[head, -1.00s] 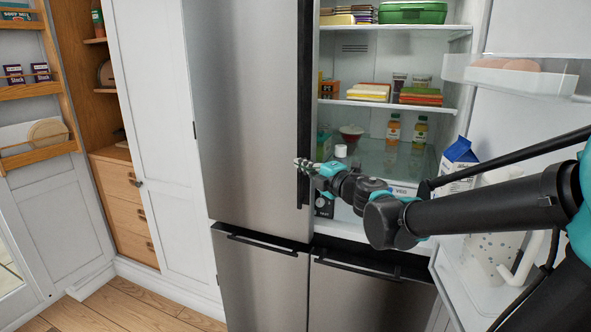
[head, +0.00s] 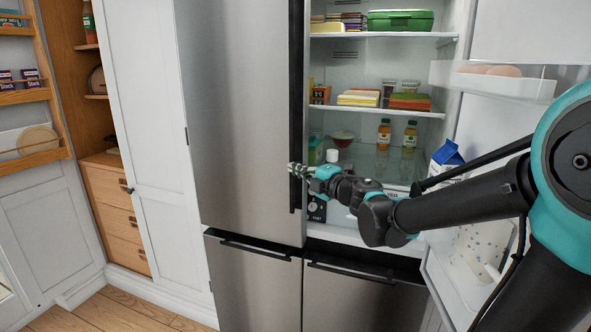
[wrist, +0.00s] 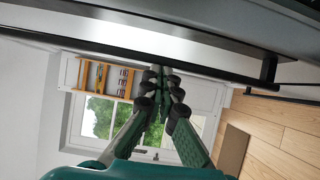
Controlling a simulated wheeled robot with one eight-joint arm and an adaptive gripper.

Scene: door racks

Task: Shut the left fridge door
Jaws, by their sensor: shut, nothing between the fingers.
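The left fridge door (head: 245,120) is a tall stainless steel panel in the head view, with a long black vertical handle (head: 297,95) along its right edge. It looks nearly in line with the fridge front; I cannot tell whether a gap remains. My gripper (head: 291,169) is at the lower part of this handle, its fingertips overlapping it in the picture. Contact is unclear. In the wrist view, my gripper (wrist: 160,85) has its fingers together and empty, beside a long black bar (wrist: 150,50) that crosses the upper part.
The right fridge door (head: 510,30) stands wide open, with shelves of food (head: 375,113) exposed behind my arm. Lower drawers (head: 255,285) with black handles are below. A white cabinet door (head: 150,150) is left of the fridge. Wooden floor (head: 125,310) shows at lower left.

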